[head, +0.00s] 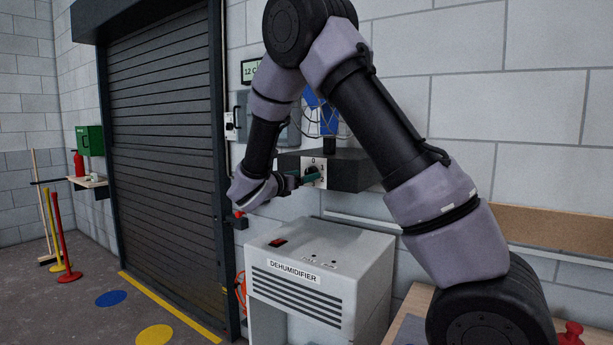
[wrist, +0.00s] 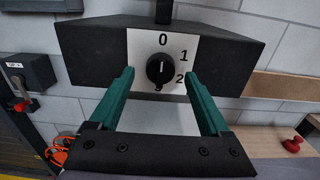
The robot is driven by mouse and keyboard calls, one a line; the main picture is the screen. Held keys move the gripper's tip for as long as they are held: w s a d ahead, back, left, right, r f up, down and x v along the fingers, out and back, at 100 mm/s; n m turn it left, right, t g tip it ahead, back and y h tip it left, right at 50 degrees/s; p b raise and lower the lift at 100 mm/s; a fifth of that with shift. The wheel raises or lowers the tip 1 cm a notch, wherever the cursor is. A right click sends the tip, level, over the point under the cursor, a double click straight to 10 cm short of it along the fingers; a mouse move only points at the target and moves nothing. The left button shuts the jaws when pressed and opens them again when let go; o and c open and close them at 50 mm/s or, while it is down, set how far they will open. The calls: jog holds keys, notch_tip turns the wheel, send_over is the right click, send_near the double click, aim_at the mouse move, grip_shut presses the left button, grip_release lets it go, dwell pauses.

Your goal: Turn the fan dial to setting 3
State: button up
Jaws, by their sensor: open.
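The fan dial (wrist: 160,70) is a round black knob on a white plate (wrist: 146,46) on the front of a dark box. The digits 0, 1 and 2 run from the top down the right side; a mark below the knob is partly hidden. The knob's white line looks upright, toward 0. My gripper (wrist: 159,75) is open, its green fingers on either side of the knob with gaps showing; I cannot tell how deep they reach. In the head view my gripper (head: 299,181) is at the plate (head: 317,164), covering part of the dial.
The caged blue fan (head: 326,118) stands above the box (head: 350,171), partly behind my arm. A dehumidifier (head: 320,262) stands below. A switch box with a red knob (wrist: 29,82) is at the left. A red object (wrist: 292,144) sits on a bench at right.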

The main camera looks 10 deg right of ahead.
jog(key=shift+x, duration=0.9)
grip_shut()
